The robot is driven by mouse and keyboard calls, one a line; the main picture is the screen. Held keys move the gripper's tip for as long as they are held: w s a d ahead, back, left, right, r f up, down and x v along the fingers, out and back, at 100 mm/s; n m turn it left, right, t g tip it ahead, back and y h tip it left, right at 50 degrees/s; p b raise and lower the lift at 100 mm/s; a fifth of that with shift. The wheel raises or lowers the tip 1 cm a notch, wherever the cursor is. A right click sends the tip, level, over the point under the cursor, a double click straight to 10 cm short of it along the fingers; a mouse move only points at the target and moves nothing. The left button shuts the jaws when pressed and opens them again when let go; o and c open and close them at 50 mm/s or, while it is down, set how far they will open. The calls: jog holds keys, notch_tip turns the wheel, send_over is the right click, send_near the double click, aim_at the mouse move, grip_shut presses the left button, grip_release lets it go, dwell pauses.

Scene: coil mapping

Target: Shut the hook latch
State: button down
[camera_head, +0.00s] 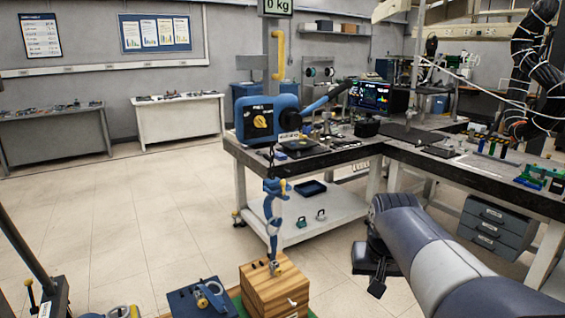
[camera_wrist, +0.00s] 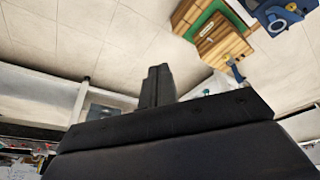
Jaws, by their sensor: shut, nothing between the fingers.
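A wooden box (camera_head: 285,292) stands at the bottom of the head view, with small dark and metal fittings on its top and a small pale fitting on its front. I cannot make out for sure which fitting is the hook latch, or whether it is hooked. The wooden box also shows upside down at the top of the wrist view (camera_wrist: 222,47), on a green surface. My gripper (camera_head: 376,284) hangs to the right of the box, clear of it, with floor below. Its fingers show closed together and empty in the wrist view (camera_wrist: 157,85).
A blue plate with a round metal fitting (camera_head: 208,296) lies left of the box. Open floor lies left.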

notch_tip(320, 180, up, 16)
jog(key=w+d+p, duration=0.1)
jog(key=d+p, duration=0.1)
jog(key=p, duration=0.6)
jog(key=shift+f+h, duration=0.2)
jog(key=shift+h, duration=0.1)
jog(key=shift+a, duration=0.1)
